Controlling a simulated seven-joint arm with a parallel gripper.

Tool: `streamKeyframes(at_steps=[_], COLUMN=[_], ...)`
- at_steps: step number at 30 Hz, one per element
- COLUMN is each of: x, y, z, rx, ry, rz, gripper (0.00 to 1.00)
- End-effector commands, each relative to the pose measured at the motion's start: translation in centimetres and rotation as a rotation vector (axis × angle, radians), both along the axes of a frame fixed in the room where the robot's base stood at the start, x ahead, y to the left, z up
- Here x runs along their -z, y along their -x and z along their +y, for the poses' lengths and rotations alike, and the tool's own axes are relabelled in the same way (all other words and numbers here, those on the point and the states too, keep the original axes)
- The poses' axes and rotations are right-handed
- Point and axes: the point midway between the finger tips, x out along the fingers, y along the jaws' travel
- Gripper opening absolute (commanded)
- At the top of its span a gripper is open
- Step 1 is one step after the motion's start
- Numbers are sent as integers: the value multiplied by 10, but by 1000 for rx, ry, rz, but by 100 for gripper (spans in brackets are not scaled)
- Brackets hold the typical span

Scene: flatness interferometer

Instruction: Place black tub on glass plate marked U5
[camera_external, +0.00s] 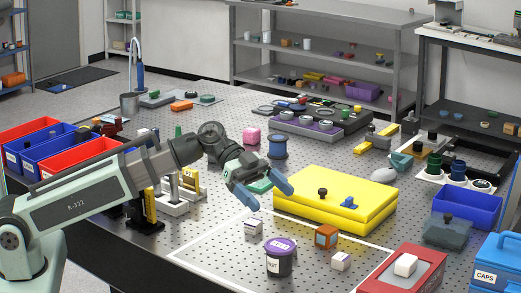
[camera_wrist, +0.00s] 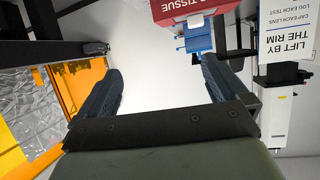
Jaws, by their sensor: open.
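A black tub (camera_external: 279,264) with a purple top and a white label stands upright near the front of the perforated table, inside a white outline. My gripper (camera_external: 264,191) is open and empty above the table, up and slightly left of the tub and apart from it. In the wrist view my gripper (camera_wrist: 160,68) has its fingers wide apart with nothing between them. The tub is not in the wrist view. I cannot make out a U5 marking on any plate.
A yellow case (camera_external: 335,200) lies right of my gripper. Small white boxes and an orange-brown cube (camera_external: 326,236) stand near the tub. A red box (camera_external: 404,268) is at the front right. A dark tray (camera_external: 308,126) with round items is farther back. Red and blue bins (camera_external: 48,150) line the left.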

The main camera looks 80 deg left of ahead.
Motion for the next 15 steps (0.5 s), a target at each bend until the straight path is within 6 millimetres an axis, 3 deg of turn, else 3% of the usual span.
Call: streamKeyframes(at_steps=[1,15], x=[-3,70], y=[-1,1], z=[5,2], rx=[-15,-9], ry=[45,30], rz=[20,17], gripper=[100,100])
